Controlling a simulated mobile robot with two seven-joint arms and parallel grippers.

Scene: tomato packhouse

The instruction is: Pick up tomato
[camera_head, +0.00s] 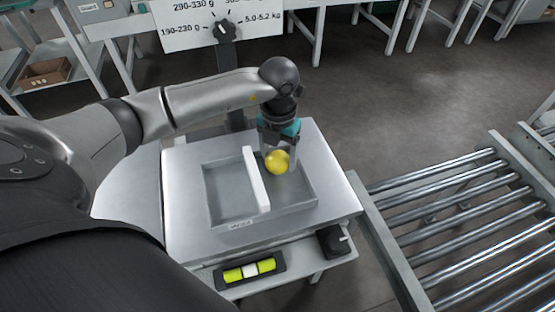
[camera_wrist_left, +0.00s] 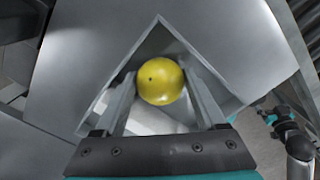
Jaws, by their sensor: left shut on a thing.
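A round yellow tomato (camera_head: 277,162) shows at the right compartment of a grey divided tray (camera_head: 226,216) set in a metal table. My left gripper (camera_head: 279,158) comes down from above and is shut on the tomato. In the left wrist view the tomato (camera_wrist_left: 161,82) sits between the two fingers (camera_wrist_left: 160,98), with a small dark spot facing the camera. I cannot tell whether the tomato touches the tray floor. My right gripper is not clearly in the head view.
A white divider (camera_head: 256,180) splits the tray. A roller conveyor (camera_head: 460,215) runs on the right. A dial sign (camera_head: 222,27) with weight ranges stands behind. A yellow-green level-like strip (camera_head: 249,270) and a small black box (camera_head: 333,242) are at the table's front edge.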

